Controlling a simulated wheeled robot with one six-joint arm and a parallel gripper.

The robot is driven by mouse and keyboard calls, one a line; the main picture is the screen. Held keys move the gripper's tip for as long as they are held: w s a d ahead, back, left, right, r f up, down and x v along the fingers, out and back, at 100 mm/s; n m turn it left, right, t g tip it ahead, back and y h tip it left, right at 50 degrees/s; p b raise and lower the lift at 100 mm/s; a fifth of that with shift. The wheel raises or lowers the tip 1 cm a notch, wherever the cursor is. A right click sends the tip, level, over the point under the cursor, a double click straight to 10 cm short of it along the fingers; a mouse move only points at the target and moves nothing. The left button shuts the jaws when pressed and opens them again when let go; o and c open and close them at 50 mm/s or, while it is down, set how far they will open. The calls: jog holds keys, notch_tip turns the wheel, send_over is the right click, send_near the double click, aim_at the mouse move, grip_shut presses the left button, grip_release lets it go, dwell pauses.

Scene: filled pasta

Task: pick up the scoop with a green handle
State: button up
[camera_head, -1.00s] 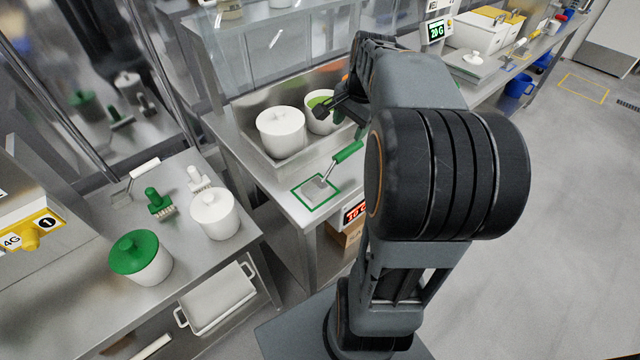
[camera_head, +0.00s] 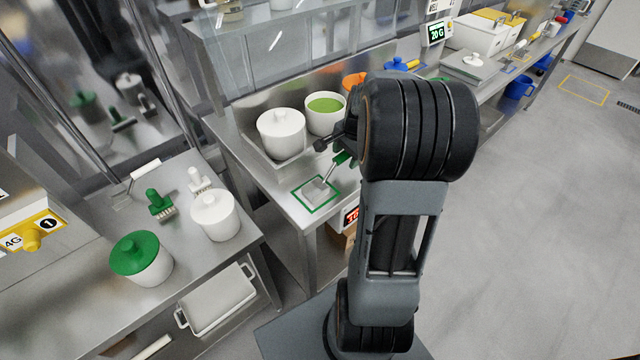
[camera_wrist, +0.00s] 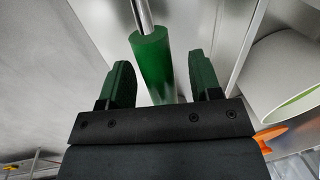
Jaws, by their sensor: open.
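The scoop with a green handle (camera_head: 319,186) lies on the steel counter, its metal head within a green-outlined square. Its handle end is partly hidden behind my arm in the head view. In the wrist view the green handle (camera_wrist: 154,62) lies between the two fingers of my gripper (camera_wrist: 160,85), with a gap visible on both sides. My gripper is open, and its fingers do not appear to touch the handle. In the head view my gripper (camera_head: 335,150) is mostly hidden by my arm, close to the handle.
A white lidded pot (camera_head: 281,134) and an open pot of green filling (camera_head: 325,112) stand just behind the scoop. A lower table at left holds a green-lidded pot (camera_head: 141,258), a white-lidded pot (camera_head: 215,215) and brushes. A red display (camera_head: 352,216) is on the counter front.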

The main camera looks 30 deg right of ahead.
jog(key=shift+w+f, duration=0.2)
jog(key=shift+f, duration=0.65)
jog(key=shift+c, duration=0.5)
jog(key=c, duration=0.9)
